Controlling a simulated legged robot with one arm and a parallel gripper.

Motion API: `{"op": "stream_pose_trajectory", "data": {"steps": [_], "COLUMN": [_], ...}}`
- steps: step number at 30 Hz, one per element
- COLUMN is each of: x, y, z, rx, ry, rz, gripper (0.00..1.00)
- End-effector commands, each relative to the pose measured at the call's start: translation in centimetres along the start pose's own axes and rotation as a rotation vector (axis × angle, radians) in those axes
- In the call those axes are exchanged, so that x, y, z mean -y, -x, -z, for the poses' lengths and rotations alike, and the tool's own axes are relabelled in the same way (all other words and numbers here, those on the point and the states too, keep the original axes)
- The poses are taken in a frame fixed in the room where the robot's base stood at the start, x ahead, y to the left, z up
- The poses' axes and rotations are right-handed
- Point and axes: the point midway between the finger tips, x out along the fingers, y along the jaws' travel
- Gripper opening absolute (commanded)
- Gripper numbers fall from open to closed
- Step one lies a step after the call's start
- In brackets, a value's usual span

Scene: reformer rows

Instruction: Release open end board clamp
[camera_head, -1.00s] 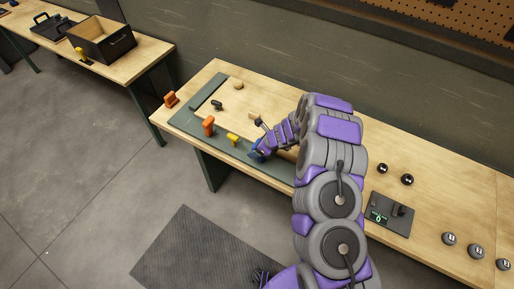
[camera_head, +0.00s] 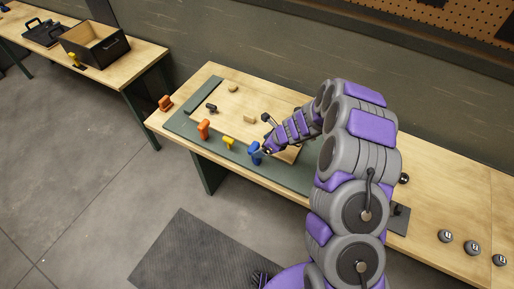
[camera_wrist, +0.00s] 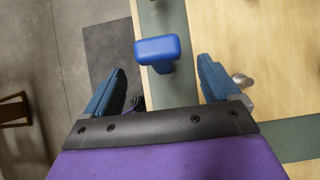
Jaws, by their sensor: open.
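A pale wooden board (camera_head: 238,113) lies on a dark green fixture (camera_head: 180,123) on the workbench. A blue clamp handle (camera_head: 255,153) stands at the fixture's front strip, near the board's right end. A yellow handle (camera_head: 228,143) and an orange handle (camera_head: 203,129) stand in line to its left. My gripper (camera_head: 268,148) is just right of the blue handle. In the wrist view, my open gripper (camera_wrist: 162,68) has one finger on each side, with the blue handle (camera_wrist: 157,48) ahead between the fingertips.
A dark lever (camera_head: 212,108) and small wooden blocks (camera_head: 249,118) sit on or near the board. Another orange piece (camera_head: 165,103) stands at the bench's left end. Round dark weights (camera_head: 445,236) sit at right. A second bench at far left holds an open box (camera_head: 97,47).

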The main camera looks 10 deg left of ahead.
Motion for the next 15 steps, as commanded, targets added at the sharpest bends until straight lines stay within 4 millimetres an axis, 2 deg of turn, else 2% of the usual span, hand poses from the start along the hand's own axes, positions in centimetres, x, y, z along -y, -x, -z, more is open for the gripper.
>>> {"op": "stream_pose_trajectory", "data": {"steps": [1, 6, 12, 15], "x": [0.0, 0.2, 0.1, 0.0], "y": [1.2, 4.5, 7.4, 8.2], "z": [0.0, -0.1, -0.1, -0.1], "rx": [0.0, 0.0, 0.0, -0.001], "ry": [-0.002, 0.0, 0.0, -0.001], "rz": [0.001, 0.005, 0.001, 0.0], "gripper": [0.89, 0.89, 0.89, 0.89]}}
